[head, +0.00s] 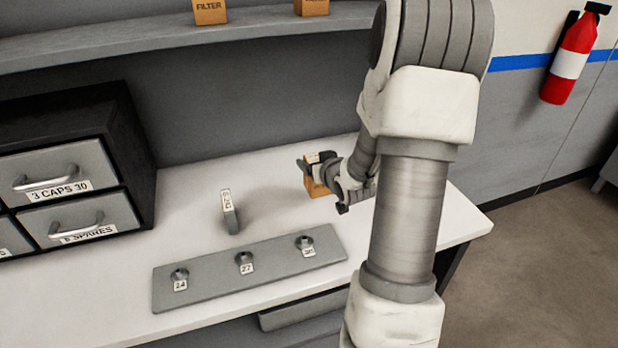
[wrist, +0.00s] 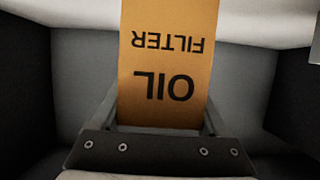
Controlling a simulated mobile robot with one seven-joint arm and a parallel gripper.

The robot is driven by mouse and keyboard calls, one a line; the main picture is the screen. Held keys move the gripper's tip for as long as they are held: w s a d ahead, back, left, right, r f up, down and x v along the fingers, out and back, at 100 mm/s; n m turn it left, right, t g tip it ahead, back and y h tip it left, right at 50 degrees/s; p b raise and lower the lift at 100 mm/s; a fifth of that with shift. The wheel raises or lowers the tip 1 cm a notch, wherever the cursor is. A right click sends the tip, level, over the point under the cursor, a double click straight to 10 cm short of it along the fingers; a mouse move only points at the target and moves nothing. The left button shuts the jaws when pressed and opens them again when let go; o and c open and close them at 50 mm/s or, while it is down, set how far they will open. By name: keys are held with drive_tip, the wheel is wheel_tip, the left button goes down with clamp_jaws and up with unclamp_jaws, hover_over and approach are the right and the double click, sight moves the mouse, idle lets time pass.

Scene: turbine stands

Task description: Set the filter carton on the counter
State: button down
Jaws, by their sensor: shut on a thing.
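An orange-brown filter carton (head: 315,188) is at the back right of the white counter (head: 180,262), partly hidden by my gripper (head: 322,167). In the wrist view, the carton (wrist: 168,65) shows the words OIL FILTER upside down between the two fingers of my gripper (wrist: 165,125). My gripper is shut on the carton. The carton's lower end is at or just above the counter top; I cannot tell whether it touches.
Two more cartons (head: 210,12) (head: 312,6) stand on the grey shelf (head: 120,50) above. A grey plate (head: 210,282) with labelled pegs and a small tagged upright piece (head: 230,215) are left of my gripper. A dark drawer cabinet (head: 130,150) stands at left.

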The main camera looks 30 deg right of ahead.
drive_tip(key=shift+w+a+f, duration=0.15)
drive_tip(key=shift+w+f, duration=0.1)
drive_tip(key=shift+f, duration=0.55)
drive_tip(key=shift+w+a+f, duration=0.1)
drive_tip(key=shift+w+f, duration=0.1)
drive_tip(key=shift+f, duration=0.6)
drive_tip(key=shift+w+a+f, duration=0.15)
drive_tip(key=shift+w+f, duration=0.1)
drive_tip(key=shift+f, duration=0.55)
drive_tip(key=shift+f+b, duration=0.15)
drive_tip(key=shift+b, duration=0.15)
unclamp_jaws()
